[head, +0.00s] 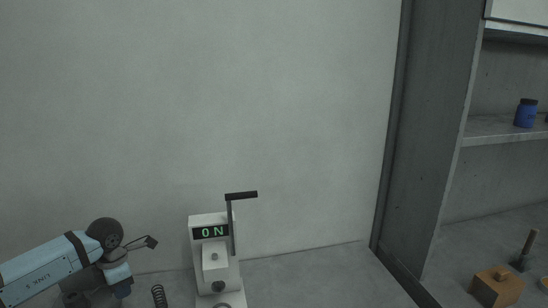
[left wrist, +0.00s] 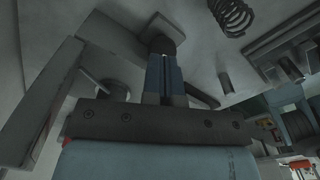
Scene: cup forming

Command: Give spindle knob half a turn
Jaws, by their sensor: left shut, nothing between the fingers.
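A white machine (head: 209,255) with a lit "ON" display (head: 210,232) stands on the grey surface near the wall. A dark round knob (head: 218,286) sits low on its front; I cannot tell for certain whether it is the spindle knob. A dark-gripped lever (head: 240,195) rises at its right side. My left gripper (head: 122,290) points down, to the left of the machine and apart from it. In the left wrist view its blue fingers (left wrist: 162,75) are together and empty. My right gripper is not in view.
A coiled spring (head: 159,296) stands between my left gripper and the machine; it also shows in the left wrist view (left wrist: 232,14). A wooden block (head: 497,287) and a blue jar (head: 526,113) are at the right. The surface right of the machine is clear.

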